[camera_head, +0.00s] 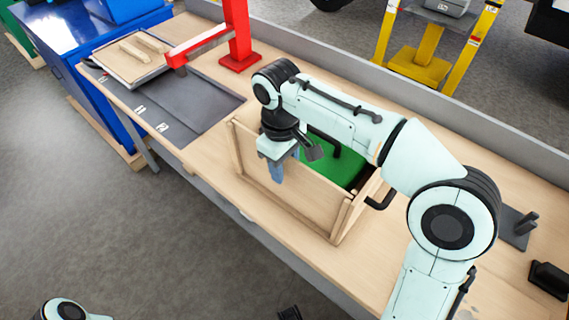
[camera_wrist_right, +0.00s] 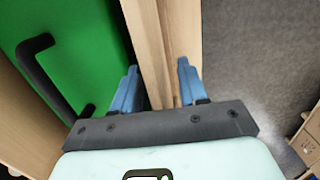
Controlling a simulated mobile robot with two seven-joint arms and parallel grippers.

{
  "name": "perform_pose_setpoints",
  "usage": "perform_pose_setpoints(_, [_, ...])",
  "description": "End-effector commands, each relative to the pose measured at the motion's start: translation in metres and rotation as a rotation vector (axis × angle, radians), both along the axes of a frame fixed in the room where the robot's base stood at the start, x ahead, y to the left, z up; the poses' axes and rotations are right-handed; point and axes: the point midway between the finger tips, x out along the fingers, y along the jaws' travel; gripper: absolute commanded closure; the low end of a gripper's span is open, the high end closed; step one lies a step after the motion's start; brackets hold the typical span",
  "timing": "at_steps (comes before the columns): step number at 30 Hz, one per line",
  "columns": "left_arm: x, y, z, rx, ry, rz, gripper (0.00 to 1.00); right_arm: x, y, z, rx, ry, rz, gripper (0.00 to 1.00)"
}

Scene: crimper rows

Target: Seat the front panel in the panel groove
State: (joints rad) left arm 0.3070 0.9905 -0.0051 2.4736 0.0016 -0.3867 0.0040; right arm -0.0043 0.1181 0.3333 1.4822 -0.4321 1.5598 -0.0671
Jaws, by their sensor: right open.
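The front panel (camera_head: 312,200) is a pale wooden board standing upright along the near side of a wooden box, between its end posts. My right gripper (camera_head: 286,164) is over its top edge, pointing down. In the right wrist view the panel (camera_wrist_right: 165,45) passes between the two blue fingers of the gripper (camera_wrist_right: 157,86), one on each side. The fingers are apart, with a gap visible at the panel. The panel groove at its lower edge is hidden. My left gripper does not show; only a piece of my left arm is at the bottom left.
The box has a green interior (camera_head: 345,168) and a black handle (camera_wrist_right: 40,55). A red stand (camera_head: 238,45), a dark mat (camera_head: 185,105) and a tray with wooden pieces (camera_head: 128,68) are farther left on the bench. A dark bracket (camera_head: 518,228) stands right of the box.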

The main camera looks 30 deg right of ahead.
Motion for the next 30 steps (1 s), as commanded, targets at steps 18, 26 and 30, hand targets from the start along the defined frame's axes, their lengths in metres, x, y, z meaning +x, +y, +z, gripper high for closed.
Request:
perform_pose_setpoints(18, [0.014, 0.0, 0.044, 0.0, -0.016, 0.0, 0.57, 0.008, 0.004, 0.12, 0.002, -0.005, 0.002, 0.57])
perform_pose_setpoints(26, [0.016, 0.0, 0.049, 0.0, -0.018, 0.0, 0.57, 0.008, 0.004, 0.132, -0.001, -0.001, 0.0, 0.57])
perform_pose_setpoints(30, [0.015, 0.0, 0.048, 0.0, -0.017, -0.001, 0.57, 0.008, 0.004, 0.131, -0.001, 0.0, 0.0, 0.57])
